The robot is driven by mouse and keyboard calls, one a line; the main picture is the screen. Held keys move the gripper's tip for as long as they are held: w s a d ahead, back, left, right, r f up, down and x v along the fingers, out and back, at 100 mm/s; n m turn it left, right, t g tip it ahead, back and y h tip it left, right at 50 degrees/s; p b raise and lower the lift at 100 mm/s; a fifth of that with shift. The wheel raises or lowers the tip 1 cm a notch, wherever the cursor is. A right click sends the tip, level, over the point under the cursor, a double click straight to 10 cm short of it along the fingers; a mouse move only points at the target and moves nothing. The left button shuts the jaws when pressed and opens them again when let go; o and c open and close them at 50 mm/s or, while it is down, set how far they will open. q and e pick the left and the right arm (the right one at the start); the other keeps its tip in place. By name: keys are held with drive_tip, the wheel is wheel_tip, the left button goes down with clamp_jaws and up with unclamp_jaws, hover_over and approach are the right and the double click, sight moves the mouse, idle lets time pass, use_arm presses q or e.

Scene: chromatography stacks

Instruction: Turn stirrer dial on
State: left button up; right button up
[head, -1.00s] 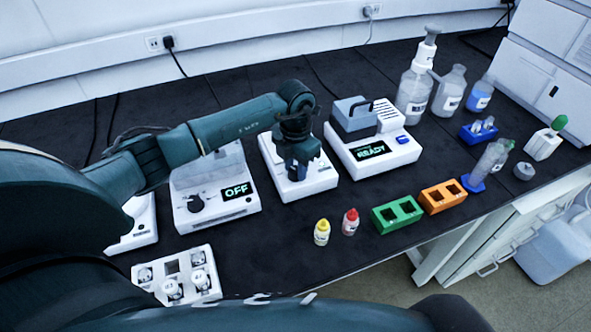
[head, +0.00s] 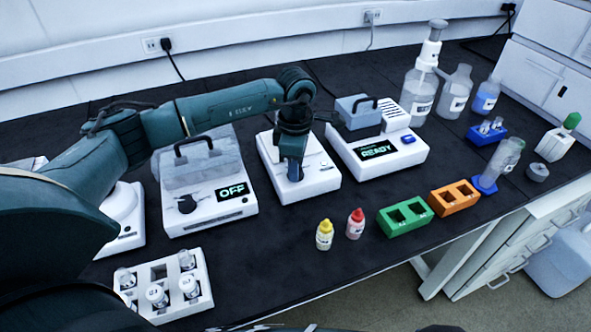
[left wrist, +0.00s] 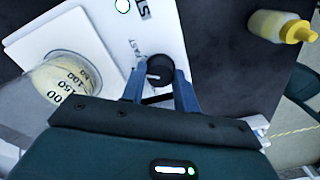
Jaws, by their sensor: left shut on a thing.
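The stirrer (head: 325,178) is a white box in the middle of the bench in the head view. Its black dial (left wrist: 159,70) shows in the left wrist view, with "FAST" lettering beside it. My left gripper (head: 293,175) points down over the stirrer's front part. In the left wrist view, its two blue fingers (left wrist: 157,82) are shut on the dial, one on each side. A beaker with pale yellow contents (left wrist: 68,80) stands on the stirrer. My arm hides much of the stirrer in the head view. My right gripper is out of view.
A device reading OFF (head: 215,208) stands left of the stirrer, and one reading READY (head: 400,160) stands right. Yellow-capped (head: 324,235) and red-capped (head: 355,224) bottles stand in front, beside green (head: 385,227) and orange (head: 438,208) racks. A white vial rack (head: 195,308) is at front left.

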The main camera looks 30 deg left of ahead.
use_arm(q)
drive_tip(key=shift+f+m+b, duration=0.1)
drive_tip(key=shift+m+b, duration=0.4)
drive_tip(key=shift+m, duration=0.5)
drive_tip(key=shift+m+b, duration=0.4)
drive_tip(key=shift+m, duration=0.4)
drive_tip(key=shift+m+b, duration=0.65)
drive_tip(key=shift+m, duration=0.75)
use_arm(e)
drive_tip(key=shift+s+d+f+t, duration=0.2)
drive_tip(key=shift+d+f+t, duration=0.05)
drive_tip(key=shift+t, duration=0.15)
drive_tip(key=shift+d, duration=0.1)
use_arm(q)
drive_tip(key=o, duration=1)
drive_tip(key=shift+c, duration=0.2)
wheel_tip(320, 180, up, 14)
drive_tip(key=shift+f, duration=0.25)
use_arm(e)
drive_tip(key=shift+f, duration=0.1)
